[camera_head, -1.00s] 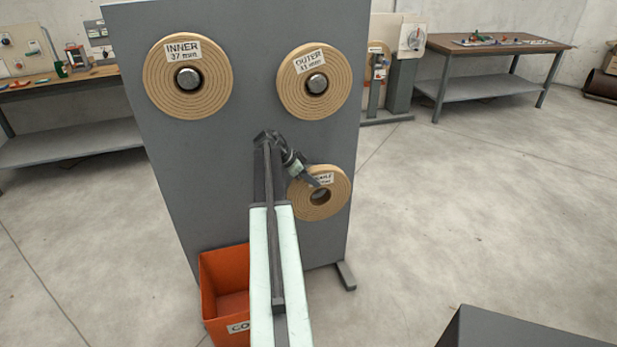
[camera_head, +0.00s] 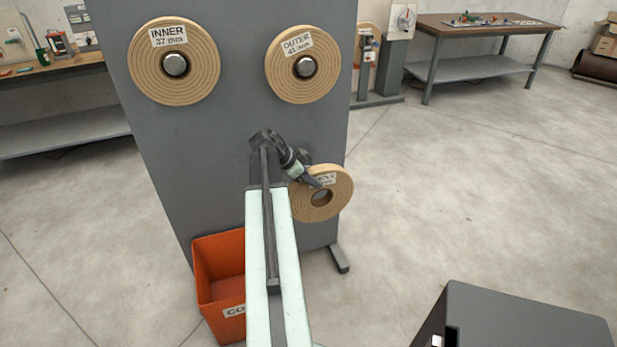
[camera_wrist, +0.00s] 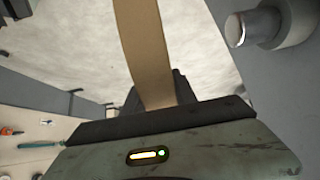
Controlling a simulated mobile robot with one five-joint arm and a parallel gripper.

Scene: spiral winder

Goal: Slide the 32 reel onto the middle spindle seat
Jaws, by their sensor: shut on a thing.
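A tan wound reel (camera_head: 322,206) hangs in front of the grey panel's right edge. Its white label is partly covered and I cannot read its number. My gripper (camera_head: 313,182) is shut on the reel's upper rim. In the wrist view my gripper (camera_wrist: 152,105) has the reel's edge (camera_wrist: 145,45) standing up between its jaws as a tan band. A bare metal spindle end with a grey collar (camera_wrist: 275,27) shows at the upper right, apart from the reel. I cannot tell which seat this is.
Reels marked INNER 37 mm (camera_head: 190,85) and OUTER (camera_head: 320,88) sit on pegs on the grey panel (camera_head: 225,130). An orange bin (camera_head: 215,240) stands at its foot. A dark box (camera_head: 520,320) is at the lower right.

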